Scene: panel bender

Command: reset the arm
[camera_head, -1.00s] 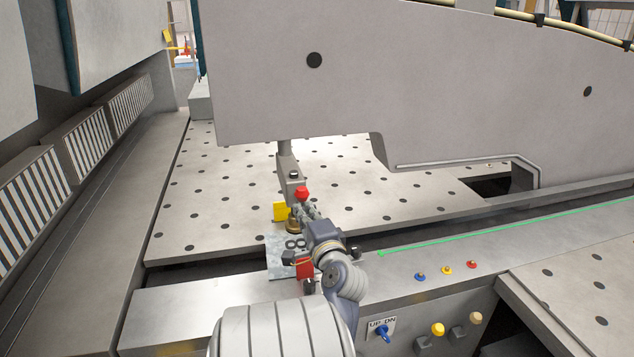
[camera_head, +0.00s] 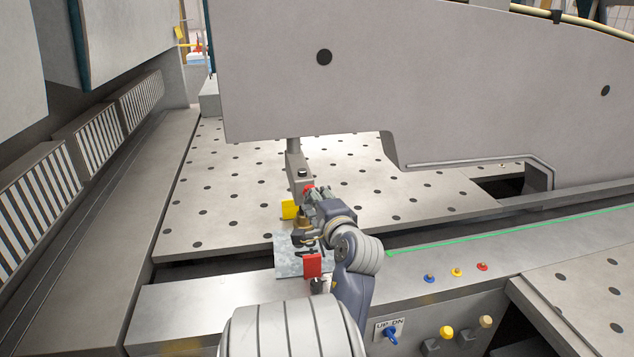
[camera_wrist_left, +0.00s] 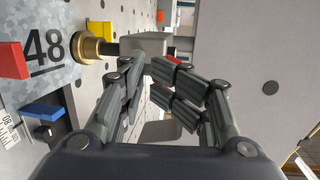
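My left arm comes in from the bottom of the head view. Its gripper (camera_head: 314,200) is at the grey post with the red knob (camera_head: 308,188), partly covering the knob. In the left wrist view the gripper (camera_wrist_left: 150,72) has its fingers spread, with a gap and nothing held between them. A brass fitting (camera_wrist_left: 88,47) with a dark rod lies left of the fingers, beside a mottled plate (camera_wrist_left: 60,78) marked 48. Whether the fingers touch the post cannot be told. My right gripper is not in view.
A large grey machine beam (camera_head: 450,90) hangs over the perforated table (camera_head: 230,215). A yellow block (camera_head: 289,210) and a red block (camera_head: 312,265) are close to the gripper. Coloured buttons (camera_head: 457,272) sit on the front rail at right. The table's left part is clear.

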